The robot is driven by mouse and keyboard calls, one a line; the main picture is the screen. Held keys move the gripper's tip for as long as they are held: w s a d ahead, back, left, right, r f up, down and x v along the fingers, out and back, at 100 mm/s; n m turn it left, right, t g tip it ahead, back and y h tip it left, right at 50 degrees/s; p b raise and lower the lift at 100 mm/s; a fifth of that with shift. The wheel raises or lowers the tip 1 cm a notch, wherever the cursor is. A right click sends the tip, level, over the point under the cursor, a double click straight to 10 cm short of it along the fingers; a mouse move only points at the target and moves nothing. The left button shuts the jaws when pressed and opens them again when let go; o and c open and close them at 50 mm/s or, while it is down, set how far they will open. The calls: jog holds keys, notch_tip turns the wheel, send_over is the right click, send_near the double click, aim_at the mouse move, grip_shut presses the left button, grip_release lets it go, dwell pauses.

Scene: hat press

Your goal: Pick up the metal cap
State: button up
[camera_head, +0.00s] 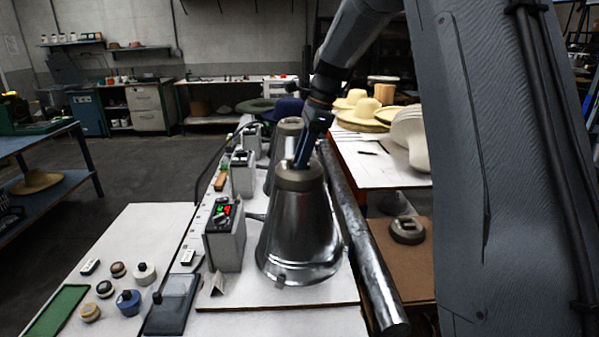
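A large shiny metal cap (298,235), shaped like a flared cone, stands upright on the white bench top. Its narrow top bears a dull grey-brown collar (299,178). My gripper (300,163) points down at the collar from above, with its dark blue fingers in front of or at its top. Whether the fingers touch it or close on anything cannot be told from this view. A second, similar metal cone (287,140) stands behind, partly hidden by my gripper and the front cap.
A grey control box (225,238) with lit buttons stands close left of the cap. A long metal bar (365,245) runs along its right side. Small round pots (128,302) and a dark tablet (171,304) lie at front left. A grey ring-like part (407,230) sits on a brown board at right.

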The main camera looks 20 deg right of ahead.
grip_shut()
jog(key=shift+r, duration=0.1)
dwell(1.2)
